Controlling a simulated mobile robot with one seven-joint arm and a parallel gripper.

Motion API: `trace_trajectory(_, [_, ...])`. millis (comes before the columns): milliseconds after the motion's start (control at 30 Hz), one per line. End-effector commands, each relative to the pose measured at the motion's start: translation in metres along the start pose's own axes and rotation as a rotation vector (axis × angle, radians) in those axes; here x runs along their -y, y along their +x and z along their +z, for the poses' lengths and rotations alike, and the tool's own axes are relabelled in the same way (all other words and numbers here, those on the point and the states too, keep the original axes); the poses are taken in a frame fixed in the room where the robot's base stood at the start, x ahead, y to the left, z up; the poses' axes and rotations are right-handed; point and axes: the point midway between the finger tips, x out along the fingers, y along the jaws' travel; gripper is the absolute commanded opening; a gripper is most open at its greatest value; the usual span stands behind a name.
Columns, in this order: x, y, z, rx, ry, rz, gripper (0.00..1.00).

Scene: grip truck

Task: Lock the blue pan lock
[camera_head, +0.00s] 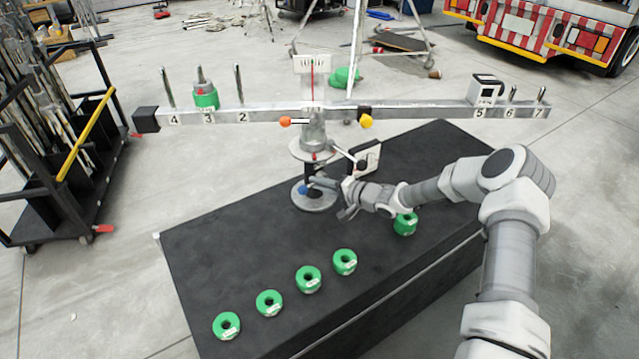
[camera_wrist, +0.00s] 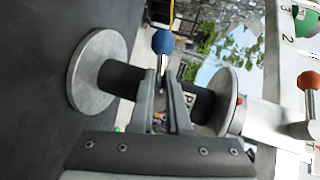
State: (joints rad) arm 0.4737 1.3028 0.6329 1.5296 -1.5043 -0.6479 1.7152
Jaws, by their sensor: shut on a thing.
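The blue pan lock (camera_head: 303,189) is a lever with a blue ball knob on the black post of the balance stand, just above the round metal base (camera_head: 318,203). In the wrist view its blue knob (camera_wrist: 163,41) sticks out past my fingertips, with a short metal stem behind it. My gripper (camera_head: 318,183) reaches in from the right at the post. In the wrist view my gripper (camera_wrist: 163,80) has its fingers close together on either side of the stem, shut on the lock. Part of the stem is hidden between the fingers.
The balance beam (camera_head: 400,110) spans above, with orange (camera_head: 285,122) and yellow (camera_head: 366,122) knobs. Several green ring weights (camera_head: 308,279) lie along the front of the black table (camera_head: 260,230); one (camera_head: 405,223) sits under my arm. A white-faced box (camera_head: 367,157) stands behind the gripper.

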Motion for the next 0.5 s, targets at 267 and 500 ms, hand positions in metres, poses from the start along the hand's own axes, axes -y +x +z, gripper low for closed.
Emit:
trace_trajectory(267, [0.0024, 0.0002, 0.0016, 0.033, 0.141, -0.057, 0.00])
trace_trajectory(500, [0.0039, -0.0006, 0.0013, 0.045, 0.195, -0.079, 0.00])
